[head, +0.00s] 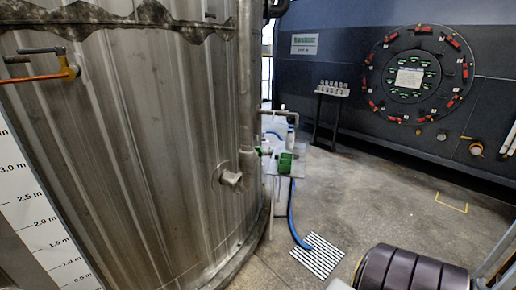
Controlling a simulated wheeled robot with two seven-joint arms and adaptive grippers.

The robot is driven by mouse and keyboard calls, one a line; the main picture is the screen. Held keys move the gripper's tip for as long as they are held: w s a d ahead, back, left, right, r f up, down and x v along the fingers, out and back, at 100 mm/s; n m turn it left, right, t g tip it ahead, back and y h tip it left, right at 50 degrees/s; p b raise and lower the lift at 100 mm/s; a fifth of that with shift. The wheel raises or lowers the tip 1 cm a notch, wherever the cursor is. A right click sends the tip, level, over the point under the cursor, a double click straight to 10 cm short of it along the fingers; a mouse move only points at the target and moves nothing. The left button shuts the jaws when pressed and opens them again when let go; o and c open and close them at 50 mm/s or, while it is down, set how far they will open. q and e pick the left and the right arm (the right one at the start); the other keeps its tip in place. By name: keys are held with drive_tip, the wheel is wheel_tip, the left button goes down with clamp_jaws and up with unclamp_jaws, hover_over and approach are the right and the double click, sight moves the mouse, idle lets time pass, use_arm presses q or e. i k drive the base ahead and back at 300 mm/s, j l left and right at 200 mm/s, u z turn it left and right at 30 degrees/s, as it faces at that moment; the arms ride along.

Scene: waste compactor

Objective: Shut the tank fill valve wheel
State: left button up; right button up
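A large grey metal tank (150,140) fills the left half of the head view. A vertical pipe (246,75) runs down its right side. Small fittings and a green box (286,163) sit beside the tank's lower right, with a blue hose (293,215) running down to the floor. I cannot make out a valve wheel for certain among these small fittings. A short stub fitting (231,178) sticks out of the tank wall. Neither of my grippers is in view.
A floor grate (317,256) lies by the hose. A narrow stand (327,115) is near the back wall. A round panel with red pieces (418,75) hangs there. A dark ribbed cylindrical thing (405,270) is at the lower right. The middle floor is open.

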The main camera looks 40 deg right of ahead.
sight(259, 150)
drive_tip(key=i+l+u, duration=0.2)
drive_tip(key=l, duration=0.85)
drive_tip(key=l+u, duration=0.15)
drive_tip(key=l, duration=0.9)
drive_tip(key=i+l+u, duration=0.2)
drive_tip(key=l, duration=0.9)
drive_tip(key=k+l+u, duration=0.15)
drive_tip(key=l, duration=0.9)
drive_tip(key=k+l+u, duration=0.2)
drive_tip(key=l, duration=0.85)
drive_tip(key=i+l, duration=0.05)
drive_tip(key=i, duration=0.05)
